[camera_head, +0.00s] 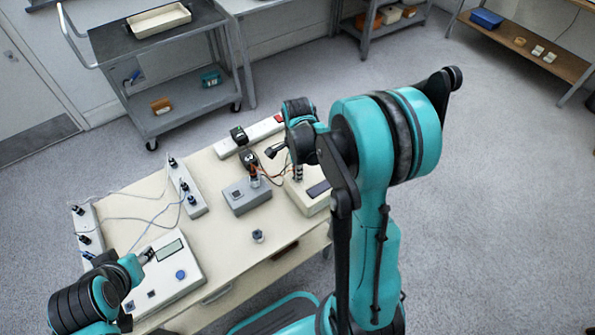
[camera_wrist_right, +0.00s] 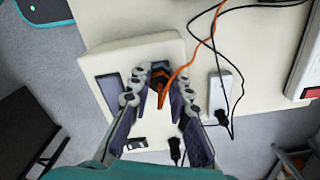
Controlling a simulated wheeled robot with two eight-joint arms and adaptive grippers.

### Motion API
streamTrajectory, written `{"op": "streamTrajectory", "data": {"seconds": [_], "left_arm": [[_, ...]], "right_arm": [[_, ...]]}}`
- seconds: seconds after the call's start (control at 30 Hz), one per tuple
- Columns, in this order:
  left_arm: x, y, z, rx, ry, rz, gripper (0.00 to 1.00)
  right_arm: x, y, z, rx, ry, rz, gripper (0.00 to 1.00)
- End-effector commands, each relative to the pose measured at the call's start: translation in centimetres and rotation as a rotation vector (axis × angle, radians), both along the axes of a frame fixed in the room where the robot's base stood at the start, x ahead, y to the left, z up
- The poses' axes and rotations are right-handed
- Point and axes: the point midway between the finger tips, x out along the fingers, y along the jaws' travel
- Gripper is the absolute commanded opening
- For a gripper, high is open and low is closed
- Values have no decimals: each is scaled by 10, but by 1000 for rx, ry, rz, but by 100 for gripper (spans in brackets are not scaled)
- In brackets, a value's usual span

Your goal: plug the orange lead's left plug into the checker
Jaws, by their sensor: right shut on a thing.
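In the right wrist view my right gripper (camera_wrist_right: 160,78) is shut on a plug of the orange lead (camera_wrist_right: 184,68), over a cream box with a dark display (camera_wrist_right: 110,90), which looks like the checker. Whether the plug is in a socket is hidden by the fingers. In the head view that box (camera_head: 299,199) stands at the table's right end, partly behind my right arm, and red-orange wires (camera_head: 272,177) run beside it.
A grey box (camera_head: 247,204) stands left of the cream box. White strips with black plugs (camera_head: 187,188) lie further left, with thin leads across the table (camera_head: 220,245). A small dark knob (camera_head: 258,236) stands near the front edge. A black lead (camera_wrist_right: 232,70) crosses the wrist view.

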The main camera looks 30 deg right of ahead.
Motion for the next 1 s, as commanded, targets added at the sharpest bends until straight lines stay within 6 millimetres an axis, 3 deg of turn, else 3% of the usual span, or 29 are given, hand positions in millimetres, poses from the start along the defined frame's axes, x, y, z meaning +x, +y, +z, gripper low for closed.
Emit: {"op": "streamTrajectory", "data": {"seconds": [0.13,0.33,0.37,0.4,0.47,1.0], "left_arm": [[0,0,-2,0,0,0,42],[0,0,-1,0,0,0,42],[0,0,-1,0,0,0,42],[0,0,-1,0,0,0,42],[0,0,-1,0,0,0,42],[0,0,7,0,0,0,42]], "right_arm": [[0,0,0,0,-1,-132,0],[0,0,0,0,-1,-147,0],[0,0,0,0,-1,-147,21],[0,0,0,0,-1,-147,31],[0,0,0,0,-1,-146,42],[0,0,10,0,0,-145,42]]}}
